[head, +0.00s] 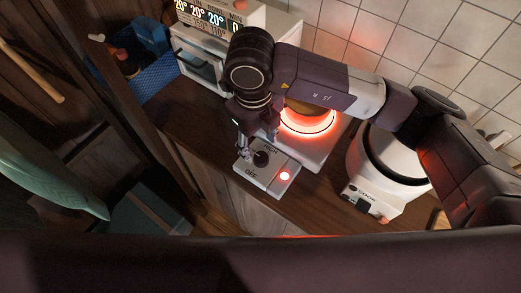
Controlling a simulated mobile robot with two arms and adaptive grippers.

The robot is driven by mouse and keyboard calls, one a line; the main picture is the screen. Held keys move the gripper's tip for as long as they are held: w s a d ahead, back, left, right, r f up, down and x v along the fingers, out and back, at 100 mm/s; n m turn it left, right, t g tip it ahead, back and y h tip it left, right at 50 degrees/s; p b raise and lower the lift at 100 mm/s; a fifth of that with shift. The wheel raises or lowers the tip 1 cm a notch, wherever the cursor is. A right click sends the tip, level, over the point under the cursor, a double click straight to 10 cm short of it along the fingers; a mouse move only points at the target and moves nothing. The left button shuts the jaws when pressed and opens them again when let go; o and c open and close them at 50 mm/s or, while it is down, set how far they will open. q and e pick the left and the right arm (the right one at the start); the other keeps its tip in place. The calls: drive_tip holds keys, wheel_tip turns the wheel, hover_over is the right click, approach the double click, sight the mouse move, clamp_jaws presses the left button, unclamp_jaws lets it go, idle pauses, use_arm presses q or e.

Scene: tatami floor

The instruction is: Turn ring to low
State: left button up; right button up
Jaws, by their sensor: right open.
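The ring (309,119) is a hot plate glowing orange-red on a white cooker on the counter, partly hidden behind my right arm. Its white control panel (281,183) at the front has a dark round knob (261,158), the words HIGH and OFF, and a lit red lamp (284,176). My right gripper (243,152) is open, pointing down at the left side of the panel close to the knob. I cannot tell whether a finger touches the knob. The knob's exact setting is too small to read. My left gripper is not in view.
A white rice cooker (386,176) stands right of the ring. A white toaster oven (203,66) with a display above it stands at the back left. A blue basket (152,79) is left of it. The wooden counter (188,115) is clear left of the panel.

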sight(258, 160)
wheel_tip(258, 160, up, 6)
drive_tip(key=shift+s+a, duration=0.15)
idle(0.6)
